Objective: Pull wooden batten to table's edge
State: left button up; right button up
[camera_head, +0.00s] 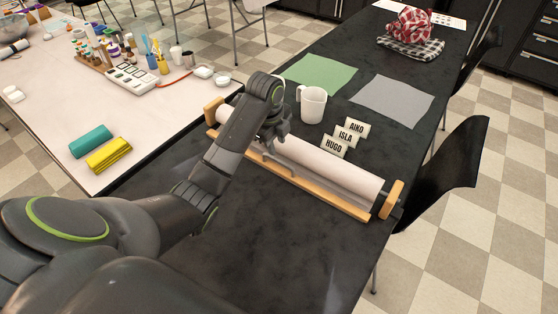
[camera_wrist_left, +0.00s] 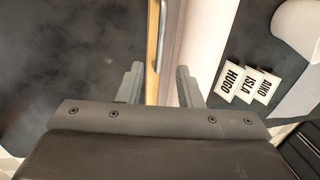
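The wooden batten (camera_head: 325,202) is a long light-wood strip along the near side of a white paper roll (camera_head: 325,170) on the dark table (camera_head: 280,250). My left gripper (camera_head: 266,140) is over the far-left part of the roll stand. In the left wrist view the fingers of my left gripper (camera_wrist_left: 160,86) are open, one on each side of the batten (camera_wrist_left: 153,45) and metal bar (camera_wrist_left: 161,40). The right finger overlaps the white roll (camera_wrist_left: 203,40). I cannot tell whether the fingers touch anything. My right gripper is not in view.
A white mug (camera_head: 312,105) and name cards (camera_head: 345,137) stand behind the roll. Green (camera_head: 320,74) and grey (camera_head: 393,99) cloths lie farther back. A black chair (camera_head: 445,175) is right of the table. The table's near part is clear.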

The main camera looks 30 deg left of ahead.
aim_at(280, 161)
pick_arm(q)
jog(key=f, duration=0.2)
jog(key=w+f, duration=0.1)
jog(key=f, duration=0.4)
jog(key=shift+w+d+f, duration=0.1)
jog(key=shift+w+f, duration=0.2)
jog(key=shift+f, duration=0.05)
jog(key=shift+c, duration=0.3)
grip_shut()
